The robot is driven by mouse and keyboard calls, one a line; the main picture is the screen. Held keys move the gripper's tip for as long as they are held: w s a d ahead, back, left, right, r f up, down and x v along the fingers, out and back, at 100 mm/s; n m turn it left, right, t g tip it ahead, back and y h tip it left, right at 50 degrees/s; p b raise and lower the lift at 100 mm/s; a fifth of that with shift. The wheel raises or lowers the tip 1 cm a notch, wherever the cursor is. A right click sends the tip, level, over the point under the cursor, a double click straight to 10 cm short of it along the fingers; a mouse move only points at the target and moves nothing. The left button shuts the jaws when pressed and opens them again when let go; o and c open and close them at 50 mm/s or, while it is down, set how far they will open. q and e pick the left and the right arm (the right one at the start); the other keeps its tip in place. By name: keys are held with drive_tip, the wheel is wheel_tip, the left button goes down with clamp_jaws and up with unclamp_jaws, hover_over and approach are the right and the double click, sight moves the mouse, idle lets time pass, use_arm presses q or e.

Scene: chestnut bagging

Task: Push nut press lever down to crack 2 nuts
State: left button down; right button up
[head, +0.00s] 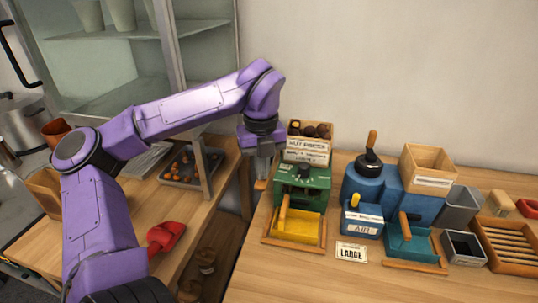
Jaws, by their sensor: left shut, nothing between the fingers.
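The nut press (315,190) is a green machine on the right-hand wooden table. A sign on it seems to read "NUT PRESS", and a box of dark nuts (319,130) sits at its top. A yellow tray (310,228) is at its front, with a wooden bar (284,208) standing over it. My left gripper (263,174) points down at the left side of the press, shut and empty. An orange-brown tip (260,185) shows just below it; I cannot tell whether this is the lever or whether they touch. My right gripper is out of view.
A blue machine (397,205) with an "AIR" box (362,220) stands right of the press. A "LARGE" card (351,252) lies in front. Bins and a slatted wooden tray (510,243) fill the right. A gap separates the left table (190,215).

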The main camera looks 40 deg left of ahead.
use_arm(q)
drive_tip(key=shift+s+f+b, duration=0.1)
drive_tip(key=shift+f+b, duration=0.8)
drive_tip(key=shift+f, duration=0.2)
drive_tip(key=shift+d+f, duration=0.1)
drive_tip(key=shift+f+b, duration=0.3)
drive_tip(key=shift+b, duration=0.1)
drive_tip(key=r+p, duration=0.2)
drive_tip(key=r, duration=0.1)
drive_tip(key=r+p, duration=0.6)
drive_tip(key=shift+w+a+r, duration=0.25)
drive_tip(key=shift+w+r, duration=0.05)
drive_tip(key=shift+w, duration=0.05)
drive_tip(key=shift+r, duration=0.1)
